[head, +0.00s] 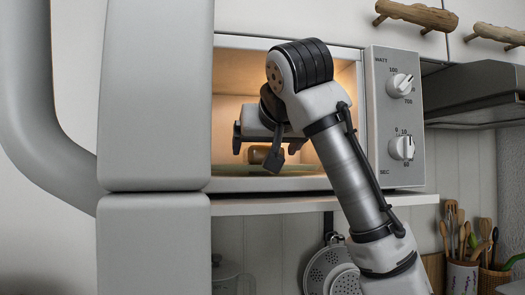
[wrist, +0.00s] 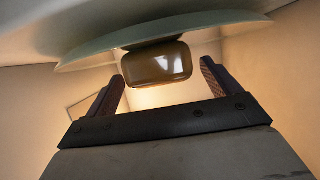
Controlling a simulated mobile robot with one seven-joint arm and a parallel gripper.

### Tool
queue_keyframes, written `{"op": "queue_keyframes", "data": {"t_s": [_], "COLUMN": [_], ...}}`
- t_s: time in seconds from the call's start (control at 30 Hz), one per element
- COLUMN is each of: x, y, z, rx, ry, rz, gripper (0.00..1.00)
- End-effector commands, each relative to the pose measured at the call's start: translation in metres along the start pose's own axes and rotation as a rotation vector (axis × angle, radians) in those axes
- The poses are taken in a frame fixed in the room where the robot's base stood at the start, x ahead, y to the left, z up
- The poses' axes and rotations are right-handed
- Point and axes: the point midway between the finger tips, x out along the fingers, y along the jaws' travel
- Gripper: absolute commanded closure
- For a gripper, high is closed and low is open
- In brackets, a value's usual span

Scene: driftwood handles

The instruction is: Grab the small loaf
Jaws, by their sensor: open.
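The small loaf (head: 259,155) is a short, glossy brown piece inside the lit microwave, partly hidden behind my gripper. In the wrist view the loaf (wrist: 155,63) rests against a pale green plate (wrist: 90,57), with the picture upside down. My gripper (head: 256,150) reaches into the microwave. In the wrist view my gripper (wrist: 160,78) is open, one dark finger towards each side of the loaf. The loaf lies ahead of and roughly between the fingertips, with visible gaps. How far the fingers reach along it I cannot tell.
The microwave (head: 392,170) stands open on a white shelf (head: 310,206), its control panel at right. Its inner walls enclose my gripper closely. A large grey part stands at left. Colanders (head: 325,268) hang below; a utensil holder (head: 462,275) stands at lower right.

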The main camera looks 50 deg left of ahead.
Motion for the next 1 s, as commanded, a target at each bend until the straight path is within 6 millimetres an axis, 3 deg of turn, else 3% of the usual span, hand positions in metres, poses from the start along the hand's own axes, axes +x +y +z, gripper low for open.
{"op": "queue_keyframes", "data": {"t_s": [0.2,0.5,0.9,1.0], "x": [0.03,0.035,0.035,0.035], "y": [-0.001,-0.001,-0.001,-0.001], "z": [0.0,0.002,0.002,0.001], "rx": [0.0,0.0,0.0,0.0], "ry": [-0.003,0.001,0.0,0.001], "rz": [0.0,0.0,0.0,0.0], "gripper": [0.11,0.11,0.63,0.67]}}
